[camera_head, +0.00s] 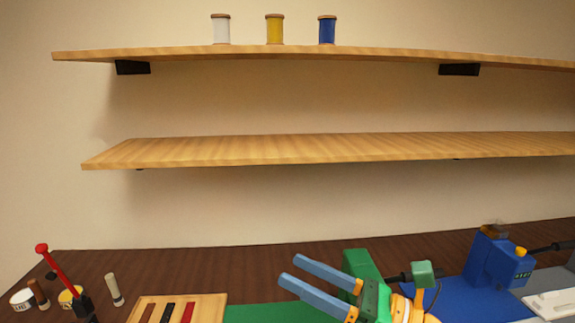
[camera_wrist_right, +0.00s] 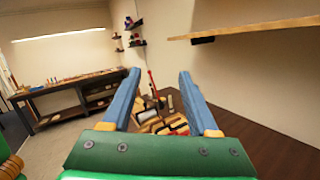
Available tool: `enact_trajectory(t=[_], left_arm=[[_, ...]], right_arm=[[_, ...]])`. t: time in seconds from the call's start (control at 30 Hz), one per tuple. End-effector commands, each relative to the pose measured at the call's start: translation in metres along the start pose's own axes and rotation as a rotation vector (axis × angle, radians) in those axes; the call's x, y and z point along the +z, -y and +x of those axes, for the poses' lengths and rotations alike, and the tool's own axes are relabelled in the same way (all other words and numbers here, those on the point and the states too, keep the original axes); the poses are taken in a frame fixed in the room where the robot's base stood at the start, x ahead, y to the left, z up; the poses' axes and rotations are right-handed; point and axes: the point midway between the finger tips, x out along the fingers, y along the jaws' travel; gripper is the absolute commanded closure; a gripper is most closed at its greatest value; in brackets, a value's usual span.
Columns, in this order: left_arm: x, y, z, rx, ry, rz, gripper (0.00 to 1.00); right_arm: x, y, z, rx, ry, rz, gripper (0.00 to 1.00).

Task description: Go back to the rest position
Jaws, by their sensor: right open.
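My right gripper (camera_head: 308,287) is low in the middle of the head view, its two blue fingers spread apart with nothing between them. It also shows in the right wrist view (camera_wrist_right: 158,88), open and empty, with the fingers raised above the bench and pointing toward its far end. My left gripper is not in the head view.
A dark wooden bench (camera_head: 200,262) runs below two wall shelves; the upper one (camera_head: 380,54) holds white, yellow and blue spools. A light wooden tray (camera_head: 208,307) with coloured strips sits front left, beside a red-handled tool (camera_head: 58,268). A blue machine (camera_head: 497,260) stands at right.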

Motion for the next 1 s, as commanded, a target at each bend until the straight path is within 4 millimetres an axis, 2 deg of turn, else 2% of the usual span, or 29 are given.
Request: enact_trajectory(t=[0.03, 0.07, 0.1, 0.17, 0.2, 0.27, 0.3, 0.4, 0.5, 0.6, 0.63, 0.77, 1.0], left_arm=[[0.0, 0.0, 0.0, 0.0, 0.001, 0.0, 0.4], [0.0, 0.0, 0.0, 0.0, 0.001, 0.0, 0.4], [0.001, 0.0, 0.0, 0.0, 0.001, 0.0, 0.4], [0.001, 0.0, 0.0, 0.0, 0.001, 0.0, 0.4], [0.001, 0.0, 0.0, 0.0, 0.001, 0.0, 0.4], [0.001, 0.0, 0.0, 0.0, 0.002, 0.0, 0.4], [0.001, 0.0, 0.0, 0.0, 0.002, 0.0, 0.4], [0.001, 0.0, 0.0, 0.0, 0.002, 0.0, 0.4], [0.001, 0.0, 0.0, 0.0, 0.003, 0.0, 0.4], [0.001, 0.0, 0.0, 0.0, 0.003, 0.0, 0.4], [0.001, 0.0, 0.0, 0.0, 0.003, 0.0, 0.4], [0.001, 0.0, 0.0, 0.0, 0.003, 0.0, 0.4], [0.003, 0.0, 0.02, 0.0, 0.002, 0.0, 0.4]], right_arm=[[0.016, 0.009, -0.005, -0.078, 0.215, 0.281, 0.4], [0.024, 0.025, -0.015, -0.151, 0.359, 0.481, 0.4], [0.023, 0.052, -0.037, -0.263, 0.543, 0.748, 0.4], [-0.006, 0.09, -0.081, -0.456, 0.791, 1.127, 0.4], [-0.034, 0.105, -0.107, -0.579, 0.921, 1.329, 0.4], [-0.081, 0.114, -0.143, -0.755, 1.077, 1.572, 0.4], [-0.111, 0.113, -0.162, -0.863, 1.162, 1.7, 0.4], [-0.173, 0.094, -0.2, -1.108, 1.326, 1.941, 0.4], [-0.222, 0.063, -0.226, -1.331, 1.446, 2.106, 0.4], [-0.259, 0.027, -0.245, -1.543, 1.542, 2.223, 0.4], [-0.268, 0.015, -0.25, 1.57, -1.529, -2.198, 0.4], [-0.299, -0.039, -0.268, 1.564, -1.374, -1.942, 0.4], [-0.402, -0.011, -0.286, 1.614, -1.338, -1.888, 0.4]])
